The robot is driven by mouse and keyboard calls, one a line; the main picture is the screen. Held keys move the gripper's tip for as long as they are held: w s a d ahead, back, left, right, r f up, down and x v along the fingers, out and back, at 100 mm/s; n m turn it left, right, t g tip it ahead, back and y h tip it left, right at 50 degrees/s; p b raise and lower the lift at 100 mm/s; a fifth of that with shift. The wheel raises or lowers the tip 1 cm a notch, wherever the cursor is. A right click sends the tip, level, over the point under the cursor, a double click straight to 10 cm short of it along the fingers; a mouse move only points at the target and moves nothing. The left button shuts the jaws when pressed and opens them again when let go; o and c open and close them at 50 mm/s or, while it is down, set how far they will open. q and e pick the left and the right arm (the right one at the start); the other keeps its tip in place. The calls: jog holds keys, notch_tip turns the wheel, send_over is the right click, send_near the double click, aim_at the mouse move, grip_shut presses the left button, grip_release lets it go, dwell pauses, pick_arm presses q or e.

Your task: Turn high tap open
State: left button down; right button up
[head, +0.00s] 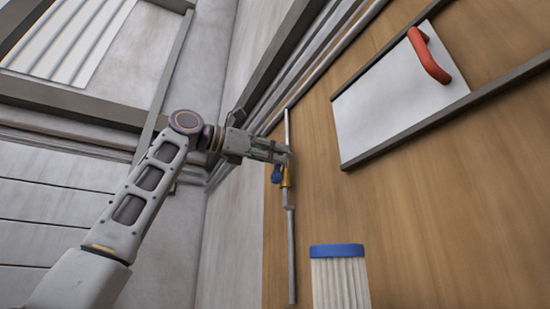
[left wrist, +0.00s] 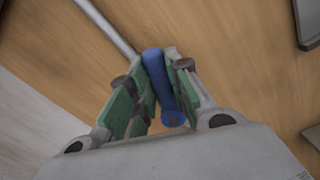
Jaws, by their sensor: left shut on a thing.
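The high tap has a blue lever handle (left wrist: 162,85) and a brass-coloured body (head: 286,178) on a thin grey pipe (head: 291,240) that runs up the wooden panel. My left gripper (head: 284,158) reaches the tap from the left. In the left wrist view its green-padded fingers (left wrist: 155,95) are shut on the blue handle, one on each side of it. In the head view part of the handle shows just below the fingers. The rest of the tap is largely hidden by the gripper. My right gripper is not in view.
A white sliding plate (head: 385,105) with a red handle (head: 429,55) sits between dark rails on the wooden panel (head: 430,210), right of the tap. A blue-topped, white pleated object (head: 338,280) is below. A pale wall (head: 232,210) stands close on the left.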

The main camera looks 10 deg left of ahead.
pick_arm(q)
jog(key=shift+w+a+r+n+p, duration=0.1)
jog(key=shift+w+a+n, duration=0.15)
jog(key=shift+n, duration=0.45)
jog(key=shift+w+a+r+n+p, duration=0.1)
jog(key=shift+w+a+n, duration=0.2)
jog(key=shift+n, duration=0.4)
jog(key=shift+w+a+r+n+p, duration=0.1)
jog(key=shift+w+n, duration=0.25)
jog(key=shift+n, duration=0.35)
jog(key=c, duration=1.3)
grip_release()
jog(key=shift+a, duration=0.15)
jog(key=shift+v, duration=5.9)
